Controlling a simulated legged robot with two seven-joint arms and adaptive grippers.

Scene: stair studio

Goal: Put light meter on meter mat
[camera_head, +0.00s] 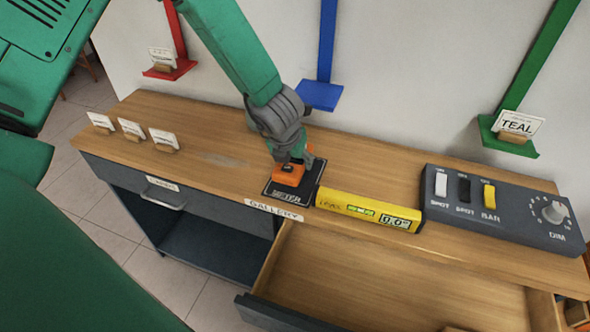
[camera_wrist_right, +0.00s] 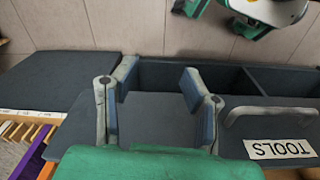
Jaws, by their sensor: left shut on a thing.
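The light meter is an orange block (camera_head: 287,175) in the head view, at the middle of the wooden counter. It sits at the black meter mat (camera_head: 287,194), whose white lettering shows at the front edge. My left gripper (camera_head: 291,159) comes down from above and is shut on the light meter. The gripper hides part of the meter and the back of the mat. I cannot tell whether the meter's underside bears fully on the mat. My right gripper (camera_wrist_right: 157,92) is open and empty in the right wrist view.
A yellow level (camera_head: 369,210) lies just right of the mat. A grey switch panel (camera_head: 500,208) stands further right. An open drawer (camera_head: 390,283) juts out in front. Several small cards (camera_head: 131,128) stand at left. A TOOLS-labelled dark unit (camera_wrist_right: 280,148) shows in the wrist view.

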